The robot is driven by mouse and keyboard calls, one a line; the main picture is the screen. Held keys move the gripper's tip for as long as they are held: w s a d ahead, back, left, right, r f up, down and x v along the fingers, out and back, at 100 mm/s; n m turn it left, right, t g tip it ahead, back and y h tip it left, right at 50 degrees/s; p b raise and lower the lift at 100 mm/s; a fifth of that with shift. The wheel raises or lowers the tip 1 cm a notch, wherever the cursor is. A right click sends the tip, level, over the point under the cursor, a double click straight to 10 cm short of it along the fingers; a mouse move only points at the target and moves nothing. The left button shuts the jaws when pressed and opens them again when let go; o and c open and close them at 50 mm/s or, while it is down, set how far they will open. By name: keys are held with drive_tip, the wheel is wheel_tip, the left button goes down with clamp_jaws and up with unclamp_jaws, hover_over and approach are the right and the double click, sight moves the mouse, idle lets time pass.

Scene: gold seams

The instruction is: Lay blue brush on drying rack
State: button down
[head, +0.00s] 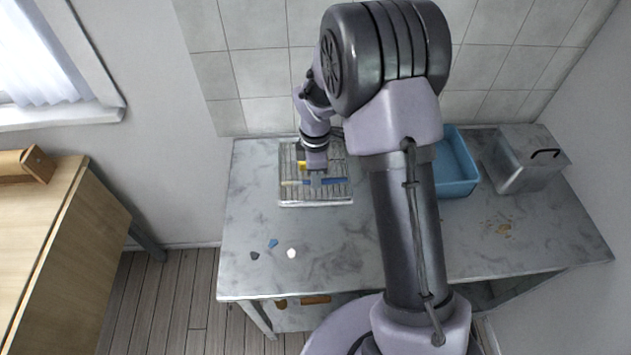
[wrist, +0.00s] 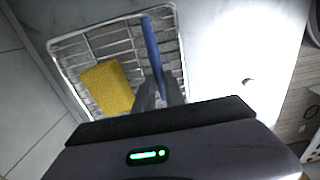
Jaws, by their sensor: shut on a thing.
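The blue brush (wrist: 152,45) shows in the wrist view as a long blue handle running between my two fingers. In the head view its blue part (head: 336,181) sticks out to the right of my gripper (head: 314,172). My gripper, also in the wrist view (wrist: 160,90), is shut on the brush. The brush is over the wire drying rack (head: 316,203); I cannot tell whether it touches the wires. The rack's rim also shows in the wrist view (wrist: 95,29). The brush's near end is hidden by my gripper in the wrist view.
A yellow sponge (wrist: 107,88) lies on the rack beside the brush. A blue basin (head: 457,170) and a grey metal box (head: 527,160) stand at the right. Small blue, dark and white pieces (head: 291,253) lie at the front left of the grey table (head: 340,245).

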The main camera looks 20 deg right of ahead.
drive_tip(key=shift+f, duration=0.75)
drive_tip(key=shift+r, duration=0.2)
drive_tip(key=shift+f, duration=0.15)
drive_tip(key=c, duration=1.4)
unclamp_jaws()
